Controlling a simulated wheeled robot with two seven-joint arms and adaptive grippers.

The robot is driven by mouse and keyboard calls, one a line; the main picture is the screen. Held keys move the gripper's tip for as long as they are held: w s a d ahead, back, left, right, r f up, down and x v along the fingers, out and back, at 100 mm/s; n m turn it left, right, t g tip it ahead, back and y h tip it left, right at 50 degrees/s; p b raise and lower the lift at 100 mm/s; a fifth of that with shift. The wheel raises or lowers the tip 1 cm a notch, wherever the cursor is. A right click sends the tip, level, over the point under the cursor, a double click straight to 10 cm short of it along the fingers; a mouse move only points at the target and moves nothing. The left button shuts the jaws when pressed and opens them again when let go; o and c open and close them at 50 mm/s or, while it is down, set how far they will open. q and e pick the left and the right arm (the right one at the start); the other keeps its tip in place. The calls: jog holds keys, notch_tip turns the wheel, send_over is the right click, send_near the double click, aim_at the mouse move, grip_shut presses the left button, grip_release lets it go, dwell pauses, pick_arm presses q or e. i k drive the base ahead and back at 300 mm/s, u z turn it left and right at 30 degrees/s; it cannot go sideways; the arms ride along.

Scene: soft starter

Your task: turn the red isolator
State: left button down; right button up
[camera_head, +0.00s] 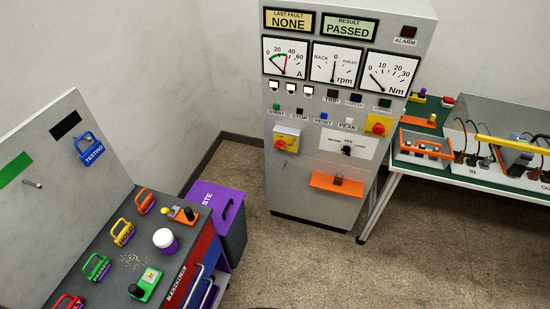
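A grey control cabinet (305,185) stands in the middle of the view. Another red knob (280,143) sits with a yellow part on a pale plate at the cabinet's left. I cannot tell the turn position of either knob. Neither of my grippers is in view.
A bench (70,250) with coloured handled tags and a white-lidded pot (165,240) stands at left. A purple waste bin (215,200) is between bench and cabinet. A wiring table (480,182) is at right. Floor in front of the cabinet (380,270) is clear.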

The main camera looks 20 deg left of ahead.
aim_at(280, 144)
jog(key=z, duration=0.15)
jog(key=i, duration=0.75)
jog(key=u, duration=1.15)
jog(key=i, duration=0.6)
jog(key=u, duration=0.6)
